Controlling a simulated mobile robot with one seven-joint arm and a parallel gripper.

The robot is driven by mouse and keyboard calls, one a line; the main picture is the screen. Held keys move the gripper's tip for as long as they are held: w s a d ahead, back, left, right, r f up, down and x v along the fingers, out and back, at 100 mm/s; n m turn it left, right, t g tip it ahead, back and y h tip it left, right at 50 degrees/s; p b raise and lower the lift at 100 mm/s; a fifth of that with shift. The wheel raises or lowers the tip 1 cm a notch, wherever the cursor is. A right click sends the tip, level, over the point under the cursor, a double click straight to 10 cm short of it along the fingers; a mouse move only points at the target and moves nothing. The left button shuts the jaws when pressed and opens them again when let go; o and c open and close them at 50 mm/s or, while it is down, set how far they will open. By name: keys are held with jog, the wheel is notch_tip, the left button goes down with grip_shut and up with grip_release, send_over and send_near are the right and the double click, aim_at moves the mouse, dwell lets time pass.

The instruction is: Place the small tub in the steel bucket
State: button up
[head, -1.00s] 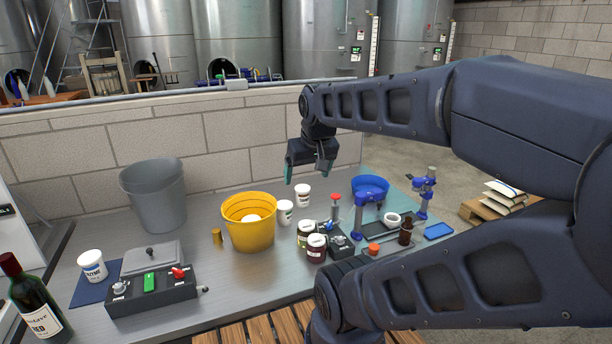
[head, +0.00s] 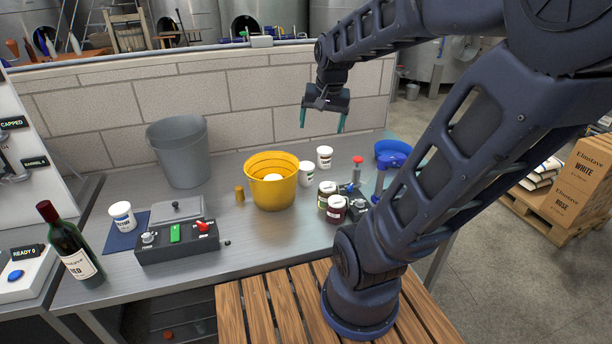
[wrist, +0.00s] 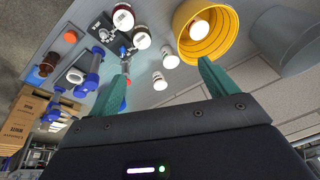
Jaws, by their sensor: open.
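The grey steel bucket (head: 181,152) stands upright at the back left of the bench; its side shows in the wrist view (wrist: 286,38). Two small white tubs, the nearer (head: 306,174) and the farther (head: 324,158), stand right of the yellow bucket. A wider white tub (head: 122,217) sits on the blue mat at the left. I cannot tell which the task means. My gripper (head: 322,122) is open and empty, fingers down, in the air above and behind the two small tubs. Both also show in the wrist view, ahead of the fingers (wrist: 170,61).
A yellow bucket (head: 270,188) holding something white stands between the steel bucket and the small tubs. Two dark jars (head: 336,210), a blue bowl (head: 392,154) and control gear crowd the right. A switch box (head: 177,243) and wine bottle (head: 69,246) stand front left.

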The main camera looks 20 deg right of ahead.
jog(key=w+d+f+m+g, duration=0.1)
jog(key=w+f+m, duration=0.3)
jog(key=w, duration=0.3)
jog(key=w+d+f+m+g, duration=0.1)
jog(key=w+f+m, duration=0.25)
jog(key=w, duration=0.45)
jog(key=m+g, duration=0.1)
jog(key=m, duration=0.5)
send_over(306, 165)
jog(key=f, duration=1.3)
jog(key=shift+s+a+f, duration=0.1)
jog(key=shift+s+f, duration=0.25)
jog(key=shift+w+f, duration=0.2)
jog(key=shift+f, duration=5.6)
jog(key=shift+c, duration=0.3)
jog(key=c, duration=1.1)
jog(key=shift+r, duration=0.1)
jog(key=shift+c, duration=0.2)
